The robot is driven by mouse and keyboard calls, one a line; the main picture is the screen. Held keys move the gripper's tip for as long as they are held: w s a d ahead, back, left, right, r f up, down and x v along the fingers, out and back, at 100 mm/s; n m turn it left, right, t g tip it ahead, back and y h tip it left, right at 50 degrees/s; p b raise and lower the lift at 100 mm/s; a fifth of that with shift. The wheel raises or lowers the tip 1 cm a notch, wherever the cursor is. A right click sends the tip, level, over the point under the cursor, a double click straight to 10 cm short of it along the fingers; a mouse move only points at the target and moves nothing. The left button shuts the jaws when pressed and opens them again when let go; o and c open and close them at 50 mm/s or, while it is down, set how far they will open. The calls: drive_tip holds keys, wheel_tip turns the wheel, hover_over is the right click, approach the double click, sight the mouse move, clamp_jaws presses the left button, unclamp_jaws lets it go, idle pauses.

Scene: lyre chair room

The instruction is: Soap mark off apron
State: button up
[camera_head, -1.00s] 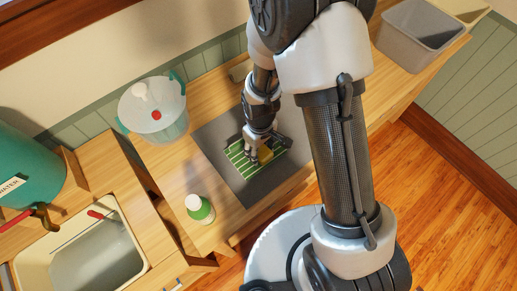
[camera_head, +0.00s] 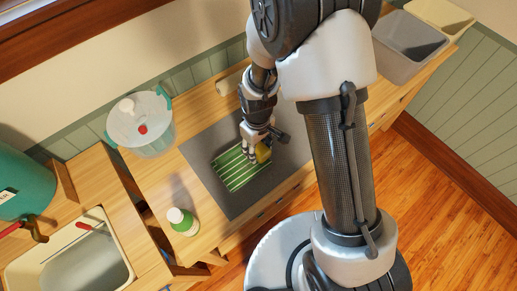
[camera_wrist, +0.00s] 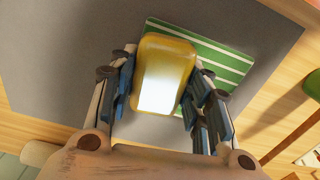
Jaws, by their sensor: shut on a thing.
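A green cloth with pale stripes, which looks like the folded apron (camera_head: 236,172), lies flat on a dark grey mat (camera_head: 228,205) on the wooden counter. My gripper (camera_head: 256,155) points down at the apron's upper right edge and is shut on a yellow block (camera_head: 264,153). In the wrist view the rounded yellow block (camera_wrist: 168,62) sits between the fingers and covers part of the apron (camera_wrist: 222,62). I cannot tell whether the block touches the cloth. No mark on the visible cloth can be made out.
A clear tub with teal handles (camera_head: 141,128) stands at the back left. A sink (camera_head: 85,262) and teal water container (camera_head: 22,185) are further left. A grey bin (camera_head: 408,48) stands at the far right. A pale roll (camera_head: 232,82) lies behind the mat.

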sight(258, 147)
drive_tip(key=shift+r+p, duration=1.25)
drive_tip(key=shift+r, duration=0.7)
